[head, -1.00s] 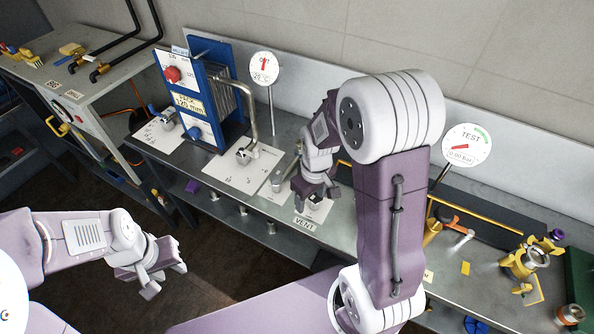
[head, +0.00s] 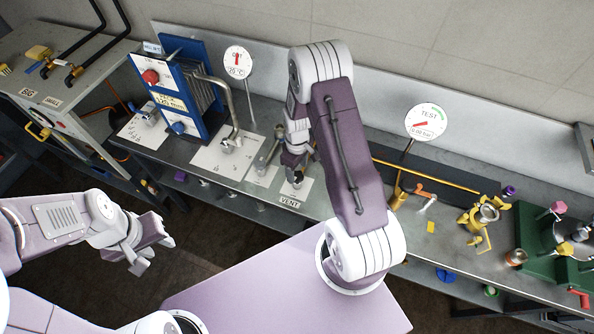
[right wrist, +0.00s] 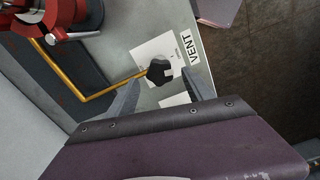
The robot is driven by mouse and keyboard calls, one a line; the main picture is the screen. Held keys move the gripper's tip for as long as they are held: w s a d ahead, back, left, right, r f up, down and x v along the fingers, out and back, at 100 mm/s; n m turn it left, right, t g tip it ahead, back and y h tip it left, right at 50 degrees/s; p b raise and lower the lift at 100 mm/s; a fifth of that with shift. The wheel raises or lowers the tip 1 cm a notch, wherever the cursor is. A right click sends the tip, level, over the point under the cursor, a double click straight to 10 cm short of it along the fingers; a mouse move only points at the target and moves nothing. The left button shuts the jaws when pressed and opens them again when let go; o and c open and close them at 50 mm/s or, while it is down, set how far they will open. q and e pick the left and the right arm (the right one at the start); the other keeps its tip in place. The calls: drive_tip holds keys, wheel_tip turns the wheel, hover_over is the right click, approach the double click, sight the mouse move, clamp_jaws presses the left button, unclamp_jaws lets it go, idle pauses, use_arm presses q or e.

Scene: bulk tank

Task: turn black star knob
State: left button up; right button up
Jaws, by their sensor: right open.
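The black star knob (right wrist: 160,70) shows in the right wrist view on a white plate beside the VENT label (right wrist: 190,48). My right gripper (right wrist: 160,80) is open, its two fingers reaching toward the plate on either side of the knob. I cannot tell how deep the knob sits between them. In the head view my right gripper (head: 293,168) is over the VENT plate (head: 305,184) and hides most of the knob. My left gripper (head: 152,256) is empty, its fingers apart, in front of the bench at the left.
A yellow rod (right wrist: 112,89) ends by the knob, and a red fitting (right wrist: 62,16) is near it. A bent metal pipe (head: 230,105) and blue plate pack (head: 172,95) stand left. The TEST gauge (head: 426,122) and yellow fittings (head: 484,215) are right.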

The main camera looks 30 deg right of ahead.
sight(297, 175)
wheel_tip(297, 175, down, 2)
drive_tip(key=shift+w+f, duration=0.1)
drive_tip(key=shift+f, duration=0.45)
drive_tip(key=shift+c, duration=0.3)
clamp_jaws()
